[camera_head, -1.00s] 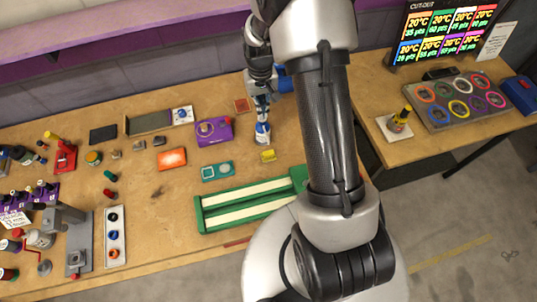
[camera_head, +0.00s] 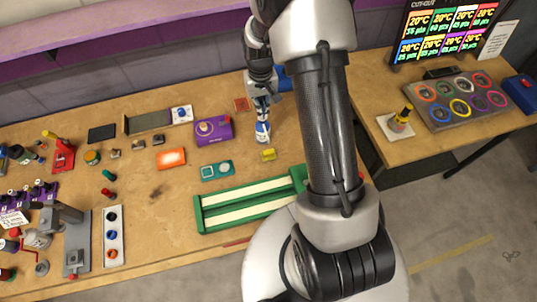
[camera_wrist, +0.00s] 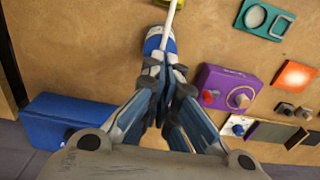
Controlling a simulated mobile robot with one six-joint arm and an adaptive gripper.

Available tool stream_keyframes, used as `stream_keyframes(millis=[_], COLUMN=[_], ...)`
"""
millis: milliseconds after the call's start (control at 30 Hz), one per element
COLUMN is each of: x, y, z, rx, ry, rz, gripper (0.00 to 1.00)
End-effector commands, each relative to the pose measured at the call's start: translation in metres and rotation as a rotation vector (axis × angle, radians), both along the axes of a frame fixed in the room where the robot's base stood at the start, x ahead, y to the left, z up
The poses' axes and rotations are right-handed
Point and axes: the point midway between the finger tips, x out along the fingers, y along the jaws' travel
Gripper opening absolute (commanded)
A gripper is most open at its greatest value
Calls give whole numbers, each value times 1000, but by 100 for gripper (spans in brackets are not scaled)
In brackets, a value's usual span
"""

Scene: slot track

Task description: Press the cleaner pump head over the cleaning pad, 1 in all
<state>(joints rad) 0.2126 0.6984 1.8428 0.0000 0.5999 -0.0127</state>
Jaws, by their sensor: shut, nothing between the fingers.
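The cleaner bottle (camera_head: 263,135), white and blue, stands upright on the wooden bench in the head view. In the wrist view its blue and white body (camera_wrist: 160,38) shows just beyond my fingertips, with a thin white spout (camera_wrist: 173,20) pointing away from me. A small yellow block (camera_head: 268,155), which looks like the cleaning pad, lies just in front of the bottle; its edge shows at the top of the wrist view (camera_wrist: 180,13). My gripper (camera_head: 262,106) is shut and empty, pointing down over the bottle top. The fingers (camera_wrist: 168,88) hide the pump head, so contact is unclear.
A purple box (camera_head: 213,130) and a teal tray (camera_head: 217,170) lie left of the bottle. A green slot track (camera_head: 250,204) lies in front. A reddish square (camera_head: 241,104) and a blue box (camera_wrist: 80,120) are close to my gripper.

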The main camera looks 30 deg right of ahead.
Motion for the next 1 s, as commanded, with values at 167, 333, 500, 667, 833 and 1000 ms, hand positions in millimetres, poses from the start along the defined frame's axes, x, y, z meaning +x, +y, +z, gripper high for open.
stream_keyframes(millis=[167, 333, 500, 667, 833, 1000], x=[0, 0, 0, 0, -1, -1], y=[0, 0, 0, 0, 0, 0], z=[-8, -14, -20, -20, -19, -11], rx=[0, 0, 0, 0, 0, 0], ry=[0, 0, 1, 1, 2, 2], rz=[0, 0, 0, 0, 0, 0], gripper=[0, 0, 0, 0, 0, 0])
